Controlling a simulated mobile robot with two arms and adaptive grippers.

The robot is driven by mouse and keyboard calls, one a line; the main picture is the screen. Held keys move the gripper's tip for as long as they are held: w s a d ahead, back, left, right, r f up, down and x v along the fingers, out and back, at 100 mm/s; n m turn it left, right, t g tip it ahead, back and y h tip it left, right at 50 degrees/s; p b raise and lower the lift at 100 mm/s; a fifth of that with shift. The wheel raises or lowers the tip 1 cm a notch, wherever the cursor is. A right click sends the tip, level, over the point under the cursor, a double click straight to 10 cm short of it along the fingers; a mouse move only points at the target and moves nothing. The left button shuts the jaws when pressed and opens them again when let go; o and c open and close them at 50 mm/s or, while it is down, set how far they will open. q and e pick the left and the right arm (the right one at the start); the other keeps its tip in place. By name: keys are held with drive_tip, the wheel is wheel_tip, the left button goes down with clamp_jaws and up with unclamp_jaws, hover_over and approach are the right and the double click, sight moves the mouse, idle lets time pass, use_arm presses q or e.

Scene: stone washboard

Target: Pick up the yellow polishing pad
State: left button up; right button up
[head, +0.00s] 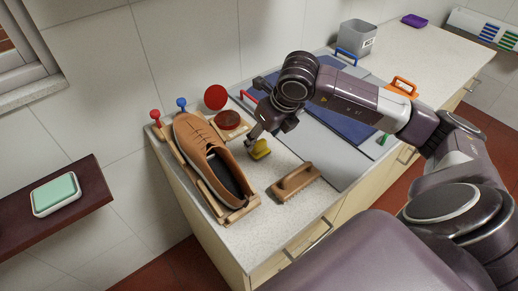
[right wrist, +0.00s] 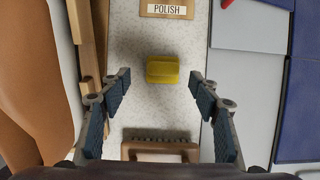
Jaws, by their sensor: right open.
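The yellow polishing pad (head: 261,149) lies on the pale speckled countertop (head: 320,208), between the brown shoe and the washboard. In the right wrist view the yellow pad (right wrist: 163,70) sits just beyond the fingertips, near the middle between them. My right gripper (head: 258,140) is over the pad, pointing down. In the right wrist view its two fingers (right wrist: 161,85) are spread wide with nothing between them. My left gripper is in neither view.
A brown shoe (head: 206,150) on a wooden stand is left of the pad. A wooden brush (head: 296,182) lies in front of it. A "POLISH" sign (right wrist: 167,9) and an open round tin (head: 228,119) are beyond. Grey and blue panels (head: 345,118) lie to the right.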

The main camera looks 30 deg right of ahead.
sight(259, 142)
drive_tip(key=p+x, duration=0.1)
drive_tip(key=x, duration=0.1)
drive_tip(key=p+x, duration=0.1)
drive_tip(key=x, duration=0.1)
drive_tip(key=shift+w+d+f, duration=0.2)
drive_tip(key=shift+w, duration=0.1)
drive_tip(key=shift+w+f, duration=0.1)
drive_tip(key=shift+f, duration=0.2)
drive_tip(key=shift+c, duration=0.6)
drive_tip(key=c, duration=0.9)
